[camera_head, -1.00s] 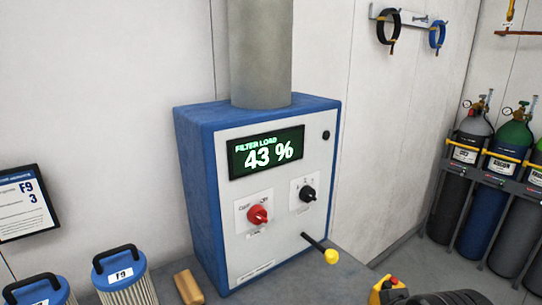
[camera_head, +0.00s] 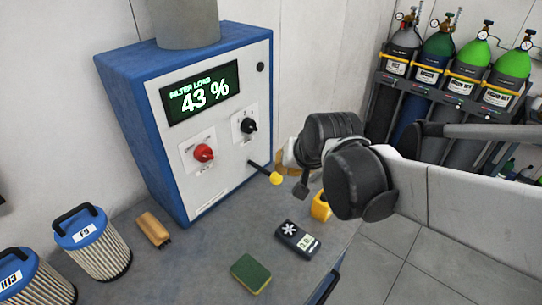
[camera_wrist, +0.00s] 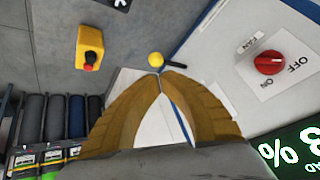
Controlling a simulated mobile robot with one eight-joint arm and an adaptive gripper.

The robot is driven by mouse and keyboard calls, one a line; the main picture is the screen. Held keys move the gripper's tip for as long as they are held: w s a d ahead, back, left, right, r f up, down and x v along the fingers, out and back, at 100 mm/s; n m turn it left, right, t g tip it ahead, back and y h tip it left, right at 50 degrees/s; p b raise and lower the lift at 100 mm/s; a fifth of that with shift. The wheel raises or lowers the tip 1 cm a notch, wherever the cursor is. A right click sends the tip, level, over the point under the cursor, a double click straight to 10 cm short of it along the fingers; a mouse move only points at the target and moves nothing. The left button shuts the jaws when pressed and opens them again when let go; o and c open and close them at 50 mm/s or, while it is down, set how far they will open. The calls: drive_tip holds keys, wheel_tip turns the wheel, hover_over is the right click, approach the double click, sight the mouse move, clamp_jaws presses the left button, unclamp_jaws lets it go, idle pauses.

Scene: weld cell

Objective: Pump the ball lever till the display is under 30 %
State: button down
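The blue-and-white filter unit (camera_head: 210,120) stands on the bench, its green display (camera_head: 203,92) reading 43 %. The ball lever, a black rod with a yellow ball (camera_head: 276,179), sticks out low on the front panel. It also shows in the wrist view (camera_wrist: 156,59), just beyond my fingertips. My gripper (camera_wrist: 163,73) has tan fingers whose tips meet, with nothing seen between them. In the head view my wrist is right of the lever, and the fingers (camera_head: 287,160) are mostly hidden behind it. Whether they touch the ball I cannot tell.
The panel has a red knob (camera_head: 203,152) and a black knob (camera_head: 249,126). A yellow box with a red button (camera_wrist: 89,47) sits near the lever.

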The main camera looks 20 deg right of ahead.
drive_tip(key=w+f+m+p, duration=0.1)
drive_tip(key=w+m+p, duration=0.2)
drive_tip(key=w+p, duration=0.4)
drive_tip(key=w, duration=0.6)
drive_tip(key=shift+m+y, duration=0.3)
drive_tip(key=b, duration=0.7)
approach(264, 170)
drive_tip(key=w+f, duration=0.1)
drive_tip(key=w+d+f, duration=0.1)
drive_tip(key=w+f, duration=0.1)
drive_tip(key=shift+d+f, duration=0.15)
drive_tip(key=shift+d, duration=0.1)
idle(0.3)
drive_tip(key=shift+f+b, duration=0.4)
